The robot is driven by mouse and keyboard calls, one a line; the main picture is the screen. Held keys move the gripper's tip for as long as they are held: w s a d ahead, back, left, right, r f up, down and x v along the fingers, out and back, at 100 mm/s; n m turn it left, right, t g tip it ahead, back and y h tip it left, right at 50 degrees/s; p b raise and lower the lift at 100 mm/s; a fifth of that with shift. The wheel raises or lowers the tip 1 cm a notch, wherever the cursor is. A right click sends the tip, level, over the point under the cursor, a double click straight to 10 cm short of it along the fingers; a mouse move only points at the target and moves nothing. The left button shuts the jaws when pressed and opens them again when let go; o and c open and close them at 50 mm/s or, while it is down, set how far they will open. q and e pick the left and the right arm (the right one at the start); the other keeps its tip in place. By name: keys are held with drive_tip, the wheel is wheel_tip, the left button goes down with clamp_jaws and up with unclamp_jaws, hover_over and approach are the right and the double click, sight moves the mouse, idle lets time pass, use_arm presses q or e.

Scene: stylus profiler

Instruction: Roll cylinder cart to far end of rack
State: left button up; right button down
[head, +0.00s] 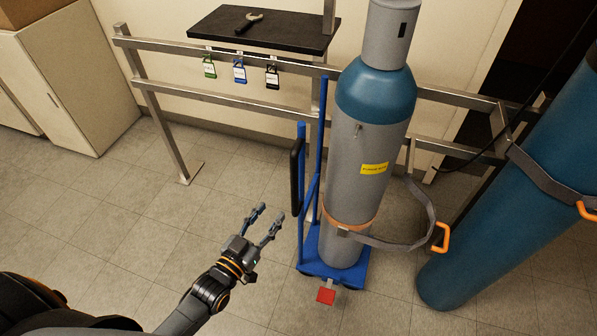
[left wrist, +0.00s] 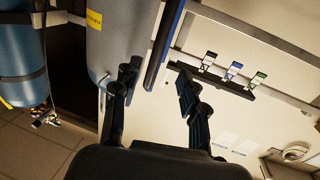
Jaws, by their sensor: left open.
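The blue cylinder cart (head: 305,250) stands on the floor at the rack's front, with a grey and blue gas cylinder (head: 368,150) upright on it. A strap (head: 385,242) runs around the cylinder's lower part and ends in an orange handle. The cart has a black grip (head: 296,175) on its left side and a red pedal (head: 326,296) in front. The metal rack (head: 230,102) runs behind. My left gripper (head: 268,222) is open and empty, left of the cart and apart from it. In the left wrist view, its fingers (left wrist: 158,105) are spread below the cart's blue post (left wrist: 165,45). My right gripper is not in view.
A second, blue cylinder (head: 505,205) leans in the picture at the right, with a strap around it. Padlocks (head: 240,72) hang below a black shelf (head: 265,28) holding a wrench (head: 250,20). A white cabinet (head: 75,75) stands at the left. The floor left of the cart is clear.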

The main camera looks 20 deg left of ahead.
sight(292, 183)
use_arm(q)
drive_tip(key=x, duration=1.2)
drive_tip(key=shift+w+d+p, duration=0.1)
drive_tip(key=shift+w+p, duration=0.2)
drive_tip(key=shift+p, duration=0.05)
drive_tip(key=shift+w+d, duration=0.1)
drive_tip(key=shift+w, duration=0.25)
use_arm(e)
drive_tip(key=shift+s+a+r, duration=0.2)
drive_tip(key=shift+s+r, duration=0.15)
use_arm(q)
drive_tip(key=shift+c, duration=0.3)
clamp_jaws()
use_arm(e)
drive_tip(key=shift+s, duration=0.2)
